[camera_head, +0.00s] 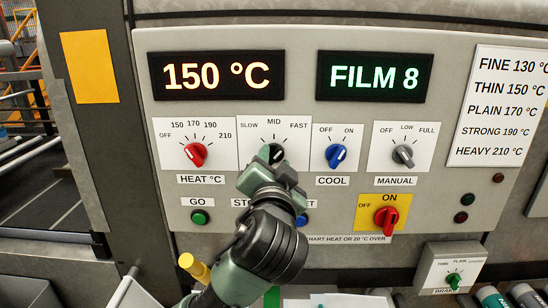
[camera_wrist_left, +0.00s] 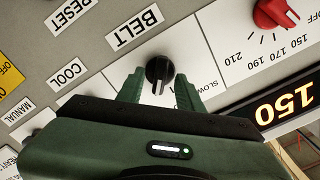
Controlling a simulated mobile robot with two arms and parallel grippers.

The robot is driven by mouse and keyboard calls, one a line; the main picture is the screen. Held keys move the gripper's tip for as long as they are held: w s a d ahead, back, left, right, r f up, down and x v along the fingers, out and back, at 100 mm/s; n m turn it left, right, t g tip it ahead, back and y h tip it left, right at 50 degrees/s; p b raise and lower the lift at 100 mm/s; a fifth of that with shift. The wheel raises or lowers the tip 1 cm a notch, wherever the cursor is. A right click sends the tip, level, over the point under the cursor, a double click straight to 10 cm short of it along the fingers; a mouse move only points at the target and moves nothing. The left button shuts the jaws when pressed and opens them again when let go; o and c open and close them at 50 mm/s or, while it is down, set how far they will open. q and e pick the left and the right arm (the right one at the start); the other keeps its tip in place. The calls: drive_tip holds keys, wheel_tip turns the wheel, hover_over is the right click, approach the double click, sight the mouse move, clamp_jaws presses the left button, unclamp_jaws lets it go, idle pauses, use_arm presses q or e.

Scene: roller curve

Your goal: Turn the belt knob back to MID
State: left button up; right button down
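The black belt knob (camera_head: 271,153) sits on its white SLOW–MID–FAST plate (camera_head: 296,131), partly hidden by my left gripper in the head view. The MID and FAST words are hidden in the wrist view. My right gripper is not visible.
The red heat knob (camera_head: 195,154) is to the left and the blue cool knob (camera_head: 335,155) to the right. The grey manual knob (camera_head: 402,154), green GO button (camera_head: 200,217) and red ON/OFF switch (camera_head: 386,217) are nearby. Displays read 150 °C (camera_head: 216,76) and FILM 8 (camera_head: 374,77).

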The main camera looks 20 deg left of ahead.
use_arm(q)
drive_tip(key=shift+w, duration=0.1)
clamp_jaws()
drive_tip(key=shift+f+n, duration=0.1)
drive_tip(key=shift+n, duration=0.2)
drive_tip(key=shift+n+b, duration=0.5)
drive_tip(key=shift+n, duration=0.1)
drive_tip(key=shift+n+b, duration=0.45)
drive_tip(key=shift+n, duration=0.65)
drive_tip(key=shift+n+b, duration=0.5)
drive_tip(key=shift+n, duration=1.4)
